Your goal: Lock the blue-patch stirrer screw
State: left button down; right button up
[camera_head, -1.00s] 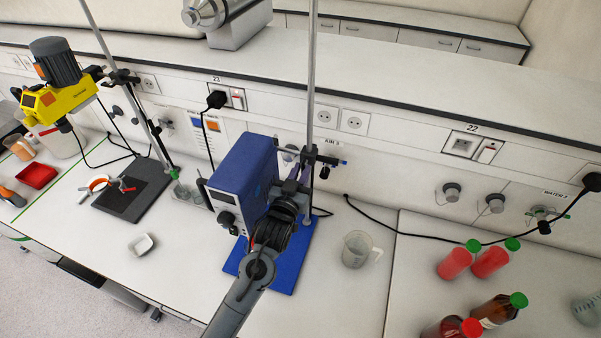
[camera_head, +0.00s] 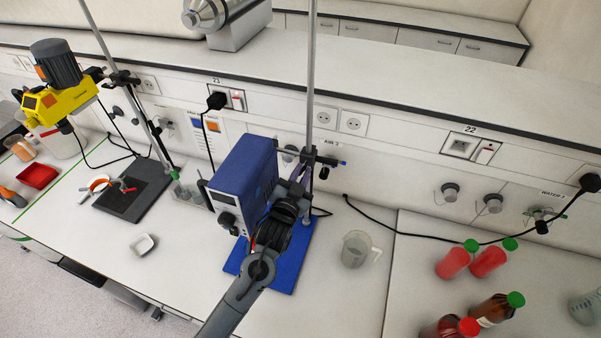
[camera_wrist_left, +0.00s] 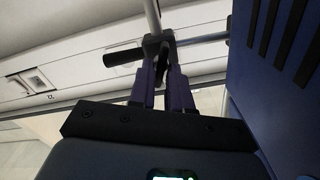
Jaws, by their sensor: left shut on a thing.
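The blue stirrer (camera_head: 243,180) hangs by a horizontal rod from a black clamp (camera_head: 311,157) on an upright metal rod over a blue base plate. A small blue patch (camera_head: 342,162) shows at the right end of the clamp. My left gripper (camera_head: 302,180) is just below the clamp, beside the stirrer's right side. In the left wrist view its two bluish fingers (camera_wrist_left: 164,78) are shut on a dark clamp screw (camera_wrist_left: 164,56), mostly hidden between them. The clamp's black handle (camera_wrist_left: 122,57) sticks out to the left. The screw's turn cannot be told. My right gripper is not in view.
A clear beaker (camera_head: 357,249) stands right of the base plate (camera_head: 290,265). Red bottles (camera_head: 453,262) stand farther right. A yellow stirrer (camera_head: 60,96) on another stand is at the left. A black cable (camera_head: 400,230) runs along the wall.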

pick_arm(q)
jog(key=shift+m, duration=1.1)
jog(key=c, duration=1.1)
grip_release()
jog(key=shift+s, duration=0.1)
jog(key=shift+b+v, duration=1)
jog(key=shift+v, duration=4.35)
